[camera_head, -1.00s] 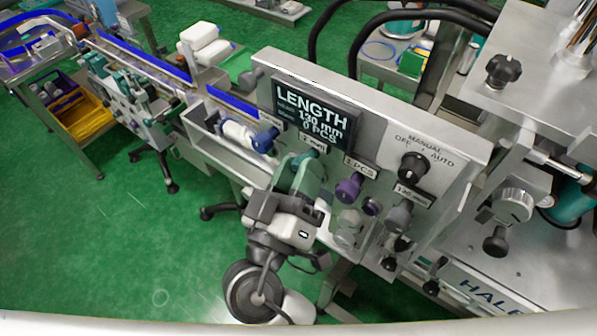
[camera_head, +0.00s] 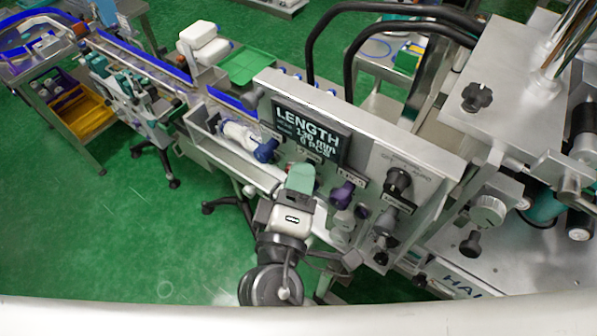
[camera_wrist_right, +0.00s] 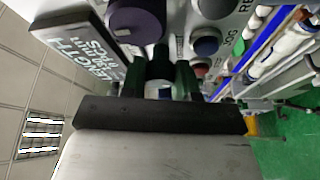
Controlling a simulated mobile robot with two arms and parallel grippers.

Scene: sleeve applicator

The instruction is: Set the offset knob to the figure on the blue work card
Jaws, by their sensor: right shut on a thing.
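My right gripper (camera_head: 301,176) is at the front panel (camera_head: 385,140), below the display (camera_head: 308,132), with its green fingers toward the panel. In the right wrist view its two fingers (camera_wrist_right: 160,82) are closed around a dark teal knob (camera_wrist_right: 158,66). In the head view the gripper hides most of this knob and the label above it. I cannot read the knob's setting. The display reads LENGTH, 130 mm, 0 PCS. I cannot make out a blue work card. My left gripper is not in view.
A purple knob (camera_head: 342,194) is close right of my gripper, with a black selector (camera_head: 397,181) farther right. Green floor lies open at lower left.

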